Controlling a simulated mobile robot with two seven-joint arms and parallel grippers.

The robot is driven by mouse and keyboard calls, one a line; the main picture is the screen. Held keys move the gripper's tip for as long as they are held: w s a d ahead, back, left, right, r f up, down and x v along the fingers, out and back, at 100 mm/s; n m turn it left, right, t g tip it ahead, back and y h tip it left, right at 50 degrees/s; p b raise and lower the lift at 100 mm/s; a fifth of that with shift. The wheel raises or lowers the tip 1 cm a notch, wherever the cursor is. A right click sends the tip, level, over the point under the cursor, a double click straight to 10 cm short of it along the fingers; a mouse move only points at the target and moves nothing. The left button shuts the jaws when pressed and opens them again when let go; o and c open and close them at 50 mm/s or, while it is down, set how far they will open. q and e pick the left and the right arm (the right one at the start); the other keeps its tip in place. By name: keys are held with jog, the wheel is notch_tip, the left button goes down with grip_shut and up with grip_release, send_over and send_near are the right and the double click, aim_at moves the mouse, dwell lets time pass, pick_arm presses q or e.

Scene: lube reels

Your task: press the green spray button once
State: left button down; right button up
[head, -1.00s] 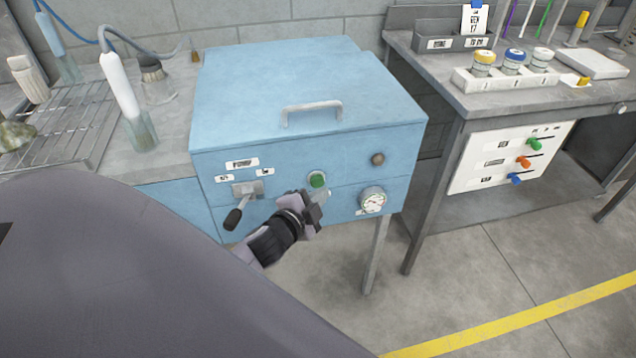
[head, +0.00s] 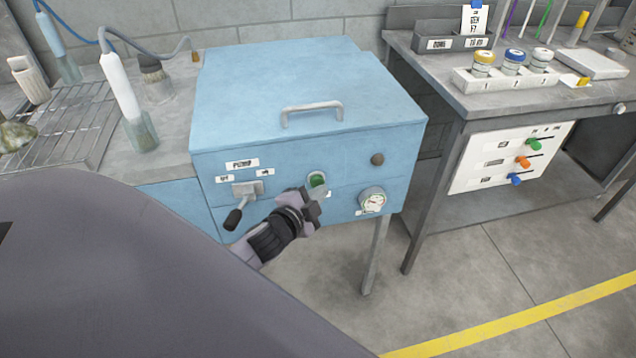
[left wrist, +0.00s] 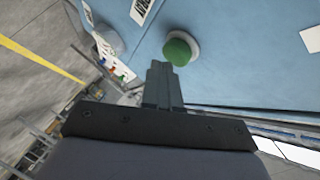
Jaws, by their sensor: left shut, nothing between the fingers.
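The green spray button (head: 317,180) sits in a pale ring on the front of the blue machine (head: 300,152). It also shows in the left wrist view (left wrist: 178,51), just beyond my fingertips. My left gripper (head: 318,196) is shut and empty, in front of the button and overlapping its lower part in the head view. In the left wrist view the closed fingers (left wrist: 160,72) point toward the button's lower left edge. I cannot tell whether they touch it. My right gripper is not in view.
A lever (head: 238,210) with a black grip is left of the button on the panel.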

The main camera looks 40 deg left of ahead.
pick_arm(q)
jog(key=shift+w+a, duration=0.3)
jog(key=shift+a, duration=0.05)
dwell(0.7)
dwell(0.4)
jog(key=shift+s+d, duration=0.6)
jog(key=shift+d, duration=0.1)
jog(key=s+d, duration=0.3)
jog(key=shift+s+d+p, duration=0.15)
jog(key=shift+d+p, duration=0.2)
jog(key=shift+d, duration=0.05)
dwell(0.7)
